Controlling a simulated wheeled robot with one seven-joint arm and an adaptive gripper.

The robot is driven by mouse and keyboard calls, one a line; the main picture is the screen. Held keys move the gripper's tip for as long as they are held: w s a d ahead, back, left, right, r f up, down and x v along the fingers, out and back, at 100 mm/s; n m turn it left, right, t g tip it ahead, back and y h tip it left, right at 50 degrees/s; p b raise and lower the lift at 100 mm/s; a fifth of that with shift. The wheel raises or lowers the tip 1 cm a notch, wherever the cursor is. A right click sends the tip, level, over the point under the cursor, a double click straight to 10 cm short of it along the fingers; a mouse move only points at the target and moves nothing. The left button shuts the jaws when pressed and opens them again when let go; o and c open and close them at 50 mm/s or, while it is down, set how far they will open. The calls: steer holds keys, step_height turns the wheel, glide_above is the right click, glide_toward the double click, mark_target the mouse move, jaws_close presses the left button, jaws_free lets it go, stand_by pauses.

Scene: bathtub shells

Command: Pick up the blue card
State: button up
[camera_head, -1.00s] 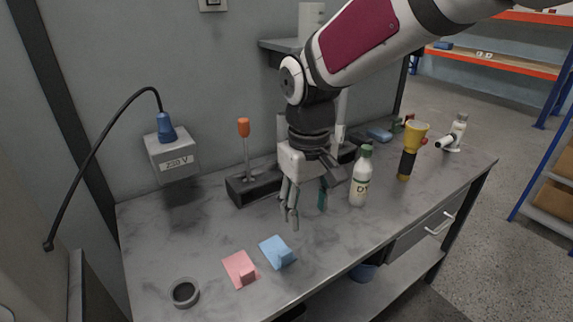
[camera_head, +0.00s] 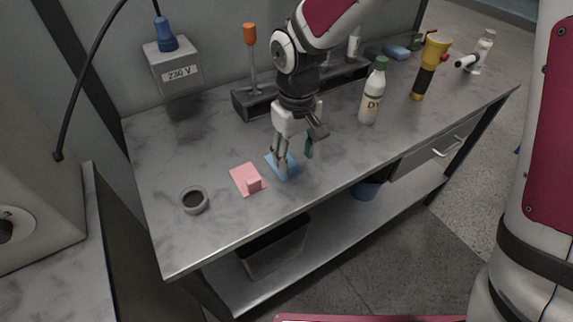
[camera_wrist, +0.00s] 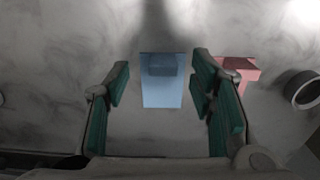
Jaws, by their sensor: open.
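The blue card (camera_head: 290,171) lies on the grey workbench, with a small raised blue block on it. In the wrist view the blue card (camera_wrist: 162,92) lies between and beyond my two open fingers, nearer the right one. My gripper (camera_head: 292,157) is open and empty, pointing down over the card, and partly hides it in the head view. My gripper also shows in the wrist view (camera_wrist: 160,92). I cannot tell the exact height of the fingertips above the card.
A pink card (camera_head: 246,181) with a raised block lies just left of the blue one. A dark round cup (camera_head: 195,200) stands further left. A white bottle (camera_head: 372,95) and a yellow flashlight (camera_head: 428,68) stand to the right. A screwdriver holder (camera_head: 258,100) is behind.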

mark_target(292, 165)
steer(key=f, duration=0.4)
steer(key=shift+a+f, duration=0.15)
steer(key=shift+a, duration=0.05)
steer(key=shift+c, duration=0.2)
steer(key=c, duration=1)
